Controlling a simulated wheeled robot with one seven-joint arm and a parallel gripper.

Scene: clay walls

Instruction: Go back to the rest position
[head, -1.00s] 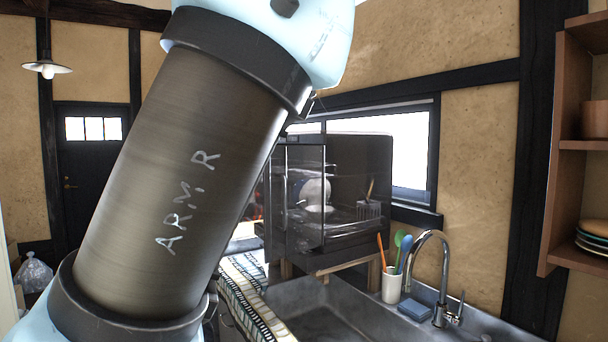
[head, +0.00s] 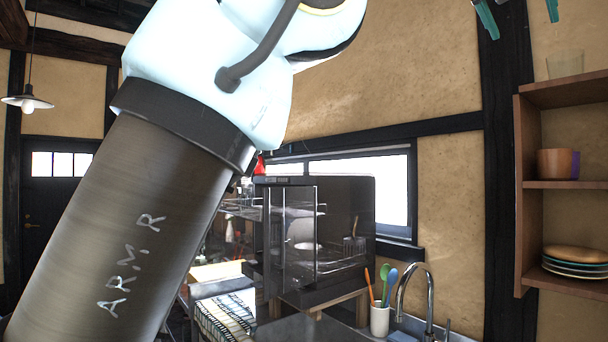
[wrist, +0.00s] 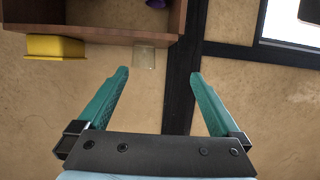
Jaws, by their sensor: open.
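My gripper (wrist: 158,76) is open and empty in the wrist view, its two teal fingers spread wide in front of the clay wall and a dark timber post. In the head view its fingertips (head: 518,14) show at the top right edge, above the wall shelf. My arm crosses the left half of the head view and hides part of the room.
A wooden wall shelf (head: 524,200) at right holds a cup (head: 556,163), stacked plates (head: 575,262) and a clear glass (head: 564,64) on top. A dark glass-fronted cabinet (head: 345,225), a utensil cup (head: 379,320) and a faucet (head: 428,295) stand below the window.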

